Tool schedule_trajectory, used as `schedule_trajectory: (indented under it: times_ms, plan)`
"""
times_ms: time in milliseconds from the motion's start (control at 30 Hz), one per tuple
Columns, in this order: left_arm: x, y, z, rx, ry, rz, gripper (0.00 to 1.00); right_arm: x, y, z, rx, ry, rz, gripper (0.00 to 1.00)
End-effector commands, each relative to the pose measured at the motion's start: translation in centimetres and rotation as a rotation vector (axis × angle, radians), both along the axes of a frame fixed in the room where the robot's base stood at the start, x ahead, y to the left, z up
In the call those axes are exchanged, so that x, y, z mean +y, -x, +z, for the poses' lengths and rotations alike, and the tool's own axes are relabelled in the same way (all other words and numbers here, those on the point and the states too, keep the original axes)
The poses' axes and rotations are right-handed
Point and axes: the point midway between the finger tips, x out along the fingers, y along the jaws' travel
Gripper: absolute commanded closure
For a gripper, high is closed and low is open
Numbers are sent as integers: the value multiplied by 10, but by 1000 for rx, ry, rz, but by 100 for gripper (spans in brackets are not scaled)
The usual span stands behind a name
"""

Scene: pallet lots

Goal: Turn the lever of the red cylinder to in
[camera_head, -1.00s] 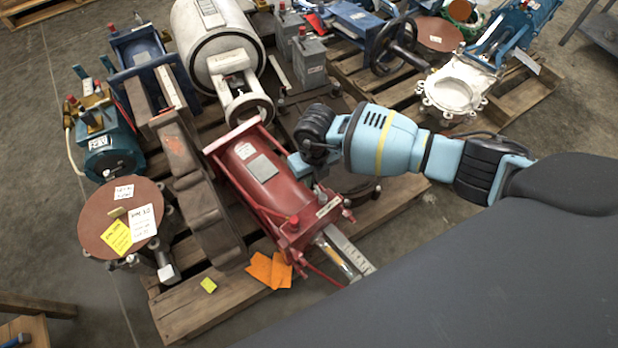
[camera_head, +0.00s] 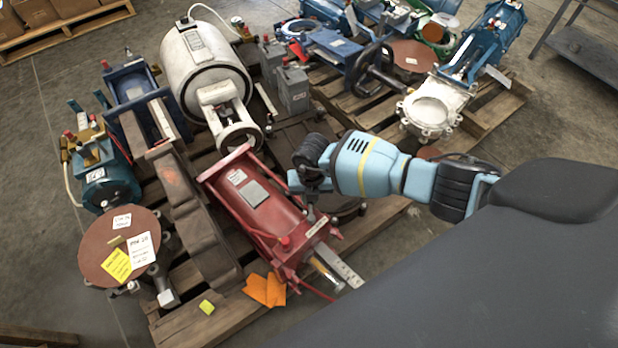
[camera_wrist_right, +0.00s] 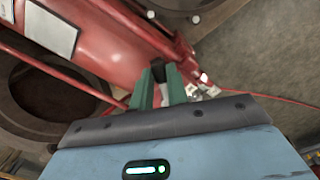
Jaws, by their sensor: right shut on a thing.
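The red cylinder (camera_head: 262,208) lies on a wooden pallet, with a pale nameplate and white labels on its top. It also shows at the upper left of the right wrist view (camera_wrist_right: 100,45). My right gripper (camera_head: 311,207) is at the right side of the cylinder, near its front end. In the right wrist view, its green fingers (camera_wrist_right: 160,88) are shut on a small part beside the cylinder's red rods, seemingly the lever (camera_wrist_right: 158,71). The fingers hide most of that part, so I cannot read its position. My left gripper is not in view.
Left of the cylinder is a long brown casting (camera_head: 185,205); behind it is a white tank (camera_head: 205,72). Orange cards (camera_head: 264,290) lie by its front end, near a metal strip (camera_head: 340,268). A second pallet (camera_head: 490,110) holds more parts.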

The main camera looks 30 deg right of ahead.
Motion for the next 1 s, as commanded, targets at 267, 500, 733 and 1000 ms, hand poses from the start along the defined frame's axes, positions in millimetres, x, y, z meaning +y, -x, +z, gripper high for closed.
schedule_trajectory:
  times_ms: [267, 500, 733, 1000]
  plan:
    - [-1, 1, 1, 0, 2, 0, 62, -1, 1, -1, 2, 0, -13, 100]
    - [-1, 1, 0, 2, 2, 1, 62, -1, 1, -1, 2, 0, -12, 75]
    - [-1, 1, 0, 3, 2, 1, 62, -1, 0, 0, 1, 1, -11, 62]
    - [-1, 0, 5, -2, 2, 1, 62, -1, 0, 10, -2, 0, -9, 62]
